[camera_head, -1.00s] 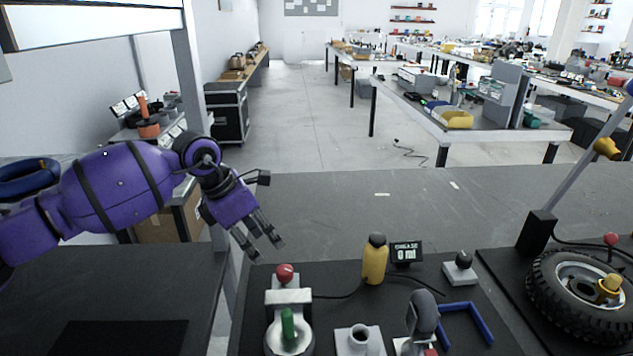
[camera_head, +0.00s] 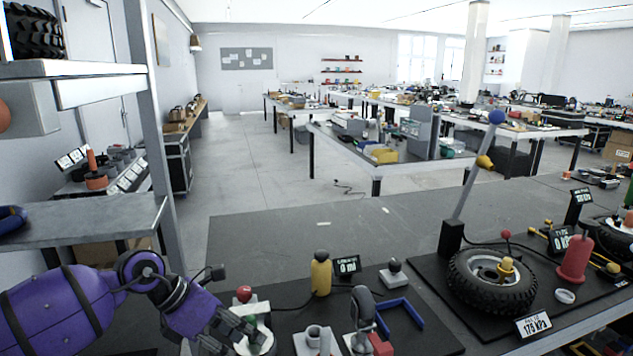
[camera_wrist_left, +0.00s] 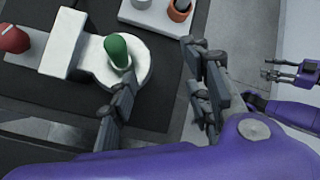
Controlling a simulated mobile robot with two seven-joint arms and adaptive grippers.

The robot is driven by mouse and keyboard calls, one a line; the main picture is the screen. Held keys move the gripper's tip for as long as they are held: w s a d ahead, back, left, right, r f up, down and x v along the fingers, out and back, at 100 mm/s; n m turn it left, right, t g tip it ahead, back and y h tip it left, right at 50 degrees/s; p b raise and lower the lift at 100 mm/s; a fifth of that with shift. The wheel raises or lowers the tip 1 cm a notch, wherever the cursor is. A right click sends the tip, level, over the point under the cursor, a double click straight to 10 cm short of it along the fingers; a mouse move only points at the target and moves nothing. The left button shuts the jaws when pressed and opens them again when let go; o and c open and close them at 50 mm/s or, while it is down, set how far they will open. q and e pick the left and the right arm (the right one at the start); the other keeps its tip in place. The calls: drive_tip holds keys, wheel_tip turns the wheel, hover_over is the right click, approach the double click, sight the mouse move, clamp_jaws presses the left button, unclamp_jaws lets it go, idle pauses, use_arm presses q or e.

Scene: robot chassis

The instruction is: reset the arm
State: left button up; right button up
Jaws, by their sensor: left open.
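My left arm is purple and comes in at the lower left of the head view. Its left gripper (camera_head: 232,338) is low over the near left of the dark bench, in front of a white fixture with a green handle. In the left wrist view my left gripper (camera_wrist_left: 163,92) has its dark fingers apart with nothing between them. The green handle (camera_wrist_left: 118,52) on its round white base (camera_wrist_left: 140,78) is just beyond the left finger. Another purple arm with a small dark gripper (camera_wrist_left: 268,69), seemingly my right, shows at the right edge; its jaw state is unclear.
A red knob (camera_head: 243,293), a yellow bottle (camera_head: 320,274), a grey-handled device (camera_head: 362,310) and a blue bracket (camera_head: 402,312) stand on the black mat. A tyre (camera_head: 490,282) lies farther right. A metal shelf post (camera_head: 160,130) rises at left. The bench's far middle is bare.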

use_arm(q)
drive_tip(key=s+d+f+n+t+h+p, duration=0.1)
drive_tip(key=s+d+n+t+h+p, duration=0.3)
drive_tip(key=s+d+n+h, duration=0.7)
drive_tip(key=s+a+f+n+t+y+p, duration=0.1)
drive_tip(key=s+a+f+n+t+y, duration=0.45)
drive_tip(key=n, duration=0.65)
drive_tip(key=s+a+f+n+t+y+p, duration=0.1)
drive_tip(key=s+a+f+n+t+y, duration=0.4)
drive_tip(key=n+y, duration=0.55)
drive_tip(key=s+a+f+n+g+y, duration=0.1)
drive_tip(key=s+f+n+g, duration=0.3)
drive_tip(key=s, duration=0.4)
drive_tip(key=s+a+f+n+g+p, duration=0.1)
drive_tip(key=s+a+f+n+g, duration=0.2)
drive_tip(key=s+f+n, duration=0.4)
drive_tip(key=shift+s+a+g+y, duration=0.3)
drive_tip(key=shift+s+g+y, duration=0.15)
drive_tip(key=shift+s, duration=0.35)
use_arm(e)
wheel_tip(320, 180, up, 7)
drive_tip(key=w+a, duration=0.1)
drive_tip(key=w, duration=0.1)
drive_tip(key=shift+w+r+t, duration=0.15)
drive_tip(key=shift+w+t, duration=0.1)
drive_tip(key=shift+t, duration=0.05)
drive_tip(key=shift+w+a+r, duration=0.1)
drive_tip(key=shift+w, duration=0.25)
